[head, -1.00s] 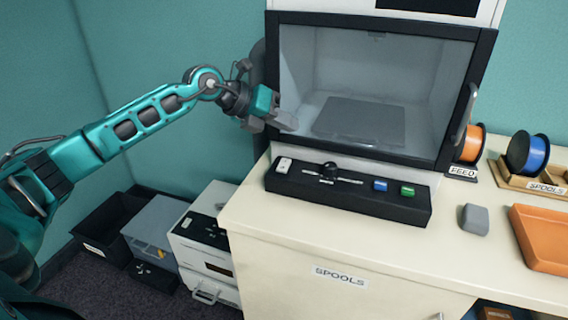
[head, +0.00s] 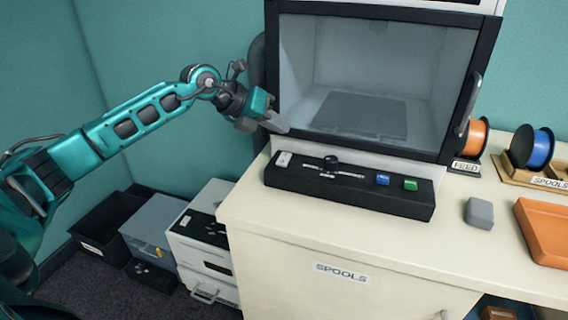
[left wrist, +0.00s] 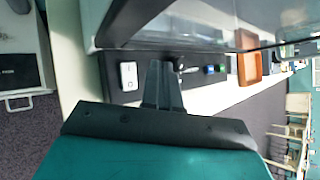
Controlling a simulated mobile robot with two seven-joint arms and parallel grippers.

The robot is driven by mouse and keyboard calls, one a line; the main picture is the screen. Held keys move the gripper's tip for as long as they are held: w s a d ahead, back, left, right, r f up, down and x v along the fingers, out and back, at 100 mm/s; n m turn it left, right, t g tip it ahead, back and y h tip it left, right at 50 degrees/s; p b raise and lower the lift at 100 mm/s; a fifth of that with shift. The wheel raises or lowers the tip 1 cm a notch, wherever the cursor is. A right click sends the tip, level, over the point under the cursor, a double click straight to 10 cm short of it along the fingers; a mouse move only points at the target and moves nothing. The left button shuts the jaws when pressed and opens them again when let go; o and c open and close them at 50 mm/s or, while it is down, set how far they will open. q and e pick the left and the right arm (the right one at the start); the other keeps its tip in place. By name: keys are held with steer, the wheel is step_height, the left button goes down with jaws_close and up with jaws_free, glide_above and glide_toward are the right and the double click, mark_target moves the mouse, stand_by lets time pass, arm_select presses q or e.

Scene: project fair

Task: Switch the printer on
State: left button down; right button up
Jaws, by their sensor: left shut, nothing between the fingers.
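The printer (head: 272,75) is a dark-framed cabinet with a clear front window and a grey plate inside. Its black control panel (head: 345,193) lies along the front, with a white switch (head: 283,159) at the left end, a slider with a black knob (head: 331,161), a blue button (head: 383,179) and a green button (head: 410,184). My left gripper (head: 279,124) is shut and empty, by the printer's lower left front corner, above the white switch. In the left wrist view its fingertips (left wrist: 163,66) appear between the white switch (left wrist: 128,75) and the slider knob. My right gripper is not in view.
A grey block (head: 479,213) and an orange tray (head: 545,232) lie on the cream counter (head: 270,222) to the right. An orange spool (head: 474,138) and a blue spool (head: 531,147) stand behind them. Boxes and a drawer unit (head: 200,245) stand on the floor at left.

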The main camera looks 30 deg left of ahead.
arm_select(q)
steer(key=b, duration=0.2)
glide_above(279, 159)
step_height(279, 159, down, 4)
steer(key=shift+f, duration=0.2)
steer(key=shift+f+b, duration=0.35)
steer(key=shift+b, duration=0.05)
steer(key=shift+f, duration=0.2)
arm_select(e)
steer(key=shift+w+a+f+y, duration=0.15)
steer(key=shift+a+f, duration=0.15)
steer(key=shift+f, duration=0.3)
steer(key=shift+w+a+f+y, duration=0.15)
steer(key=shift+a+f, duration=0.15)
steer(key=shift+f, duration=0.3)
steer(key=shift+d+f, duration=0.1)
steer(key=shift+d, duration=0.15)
arm_select(q)
steer(key=shift+f, duration=0.15)
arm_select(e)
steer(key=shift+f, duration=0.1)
arm_select(q)
steer(key=shift+w+f, duration=0.1)
steer(key=shift+f, duration=0.2)
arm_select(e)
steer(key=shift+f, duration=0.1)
